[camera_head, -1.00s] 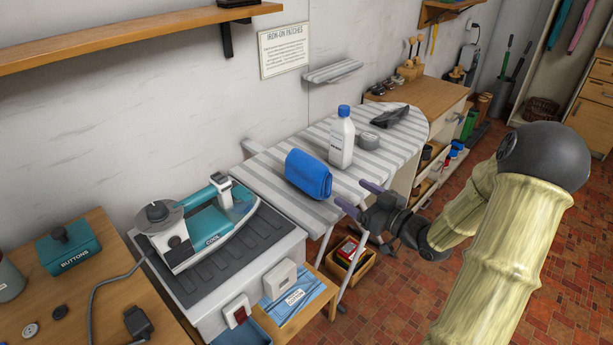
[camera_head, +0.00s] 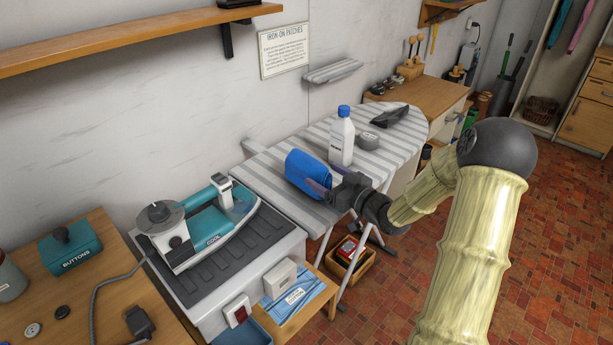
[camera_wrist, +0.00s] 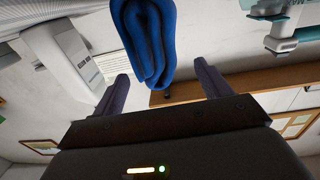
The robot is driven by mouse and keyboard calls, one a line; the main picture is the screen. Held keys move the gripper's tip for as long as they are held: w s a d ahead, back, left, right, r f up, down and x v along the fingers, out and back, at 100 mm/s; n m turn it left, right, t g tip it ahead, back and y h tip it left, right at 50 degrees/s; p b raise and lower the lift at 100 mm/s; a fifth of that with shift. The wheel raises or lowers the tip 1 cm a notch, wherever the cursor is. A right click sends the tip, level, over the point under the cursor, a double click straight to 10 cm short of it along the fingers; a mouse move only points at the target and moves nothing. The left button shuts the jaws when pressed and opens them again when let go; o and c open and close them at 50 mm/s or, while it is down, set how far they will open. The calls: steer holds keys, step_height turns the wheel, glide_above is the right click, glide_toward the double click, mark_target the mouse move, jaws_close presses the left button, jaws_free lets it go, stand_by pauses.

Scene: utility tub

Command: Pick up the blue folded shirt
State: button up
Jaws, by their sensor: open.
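The blue folded shirt (camera_head: 308,171) lies on the striped ironing board (camera_head: 288,205), near its left end. My gripper (camera_head: 323,186) is open at the shirt's right front side, its fingers overlapping the shirt in the head view. In the wrist view the shirt (camera_wrist: 146,40) shows its folded layers, ahead of and between the two spread fingers of my gripper (camera_wrist: 160,84). I cannot tell whether a finger touches the cloth. The gripper's palm hides part of the board.
A white bottle with a blue cap (camera_head: 342,138) stands on the board just right of the shirt. A teal iron (camera_head: 210,222) rests on a ribbed mat to the left. The wall is behind.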

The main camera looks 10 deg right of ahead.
mark_target(314, 168)
steer(key=x, duration=0.5)
steer(key=shift+s+a+r+p, duration=0.1)
steer(key=shift+a+r+p, duration=0.05)
steer(key=shift+r+p, duration=0.15)
steer(key=shift+s+d, duration=0.1)
steer(key=shift+d, duration=0.15)
steer(key=shift+a, duration=0.2)
steer(key=shift+c, duration=0.3)
steer(key=shift+s, duration=0.1)
steer(key=c, duration=1.1)
steer(key=shift+c, duration=0.2)
step_height(314, 168, up, 10)
steer(key=shift+p, duration=0.3)
